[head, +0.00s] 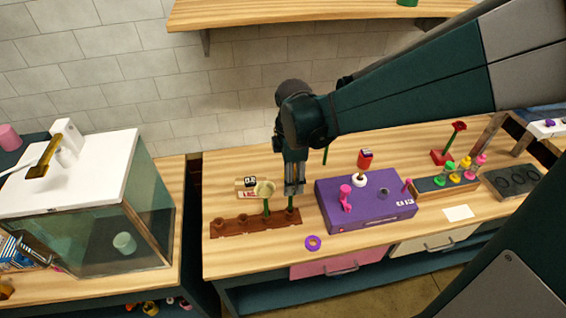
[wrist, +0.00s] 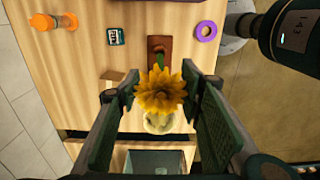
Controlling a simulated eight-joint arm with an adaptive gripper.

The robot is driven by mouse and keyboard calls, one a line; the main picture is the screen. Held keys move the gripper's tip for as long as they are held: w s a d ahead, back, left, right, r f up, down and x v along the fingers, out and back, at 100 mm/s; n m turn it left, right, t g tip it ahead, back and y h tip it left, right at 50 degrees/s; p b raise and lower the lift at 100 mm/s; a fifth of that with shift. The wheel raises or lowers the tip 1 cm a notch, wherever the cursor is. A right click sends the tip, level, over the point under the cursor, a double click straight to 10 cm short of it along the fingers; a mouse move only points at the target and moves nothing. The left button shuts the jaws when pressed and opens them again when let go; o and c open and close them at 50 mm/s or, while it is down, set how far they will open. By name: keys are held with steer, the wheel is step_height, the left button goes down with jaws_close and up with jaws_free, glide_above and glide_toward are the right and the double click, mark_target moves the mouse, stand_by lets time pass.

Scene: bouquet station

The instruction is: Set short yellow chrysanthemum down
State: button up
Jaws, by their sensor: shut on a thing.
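The short yellow chrysanthemum (wrist: 160,92) shows its open yellow head between my fingers in the wrist view. My gripper (head: 294,187) is shut on it and points down over the right end of the brown wooden rack (head: 230,228). In the head view the flower's head is hidden by my gripper, and a green stem (head: 290,202) shows below the fingers, close to the rack's right hole. I cannot tell whether its end is inside the hole. A cream flower (head: 264,188) stands upright in the rack just to the left; it also shows in the wrist view (wrist: 158,123).
A purple box (head: 370,213) with a pink item (head: 345,197) on it stands close to the right. A purple ring (head: 313,243) lies in front of the rack. A small labelled block (head: 246,185) sits behind it. A glass case (head: 120,230) stands far left.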

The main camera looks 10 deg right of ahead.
steer(key=shift+f, duration=0.4)
steer(key=shift+f, duration=2.15)
steer(key=o, duration=0.9)
steer(key=shift+c, duration=0.2)
steer(key=shift+r, duration=0.2)
steer(key=shift+r, duration=6)
